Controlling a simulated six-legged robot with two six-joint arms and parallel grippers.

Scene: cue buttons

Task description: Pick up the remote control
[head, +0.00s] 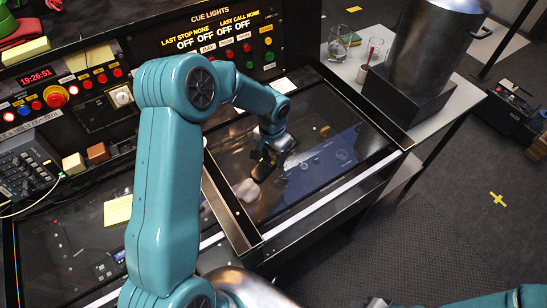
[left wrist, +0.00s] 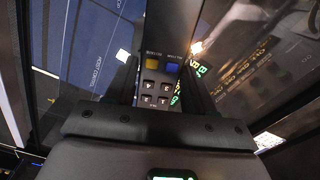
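The remote control (left wrist: 158,78) is a dark handset with a yellow key, a blue key and several grey keys. In the left wrist view it lies between the two dark fingers of my left gripper (left wrist: 160,85). I cannot tell whether both fingers press on its sides. In the head view my left gripper (head: 266,166) points down at the glossy dark panel right of the centre, and it hides most of what is under it. My right gripper is not clearly in view; only teal parts of my right arm show at the lower right edge.
The glossy panel (head: 325,105) has a raised black frame. A cue-light board (head: 215,45) stands behind it. A keypad (head: 25,170) and a yellow note (head: 118,210) are at left. Glasses (head: 338,43) and a big metal pot (head: 430,45) stand at the back right.

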